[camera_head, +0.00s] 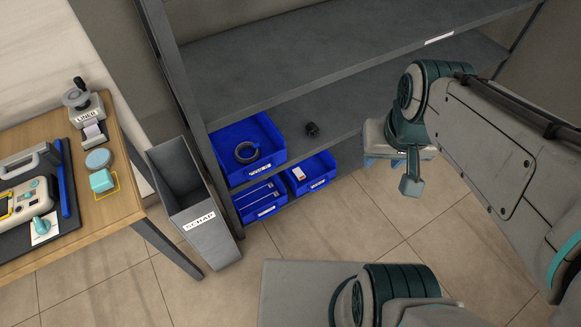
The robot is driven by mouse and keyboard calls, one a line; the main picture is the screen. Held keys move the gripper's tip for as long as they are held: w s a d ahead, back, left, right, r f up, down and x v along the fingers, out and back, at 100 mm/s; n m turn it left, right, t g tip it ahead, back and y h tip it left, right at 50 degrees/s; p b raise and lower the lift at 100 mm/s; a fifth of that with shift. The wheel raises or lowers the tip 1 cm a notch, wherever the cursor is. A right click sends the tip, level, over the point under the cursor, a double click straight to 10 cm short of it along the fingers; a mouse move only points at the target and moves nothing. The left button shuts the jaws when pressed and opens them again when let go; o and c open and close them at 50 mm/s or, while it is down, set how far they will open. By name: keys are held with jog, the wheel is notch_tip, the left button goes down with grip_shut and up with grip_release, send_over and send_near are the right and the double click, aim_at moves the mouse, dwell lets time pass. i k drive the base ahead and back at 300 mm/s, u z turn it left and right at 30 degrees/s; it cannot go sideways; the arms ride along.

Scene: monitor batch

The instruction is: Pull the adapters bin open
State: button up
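Several blue bins stand in the grey shelf unit. One large bin (272,135) holds a dark coil, and its label is too small to read surely. A lower left bin (262,211) holds thin rods. A lower right bin (326,180) holds a small white and orange item. More blue (370,161) shows partly behind my gripper, perhaps another bin. I cannot read which bin is labelled adapters. My gripper (411,186) hangs in front of the shelf, right of the lower right bin, pointing down. Its finger gap is not clear, and I see nothing held.
A grey scrap bin (198,222) stands left of the shelf. A wooden table (122,205) at the left bears a label printer, a meter and other tools. A small dark object (312,129) lies on the shelf. Tiled floor (325,235) before the bins is clear.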

aim_at(265, 196)
jog(key=z, duration=1.95)
jog(key=i, duration=0.95)
jog(key=u, duration=3.15)
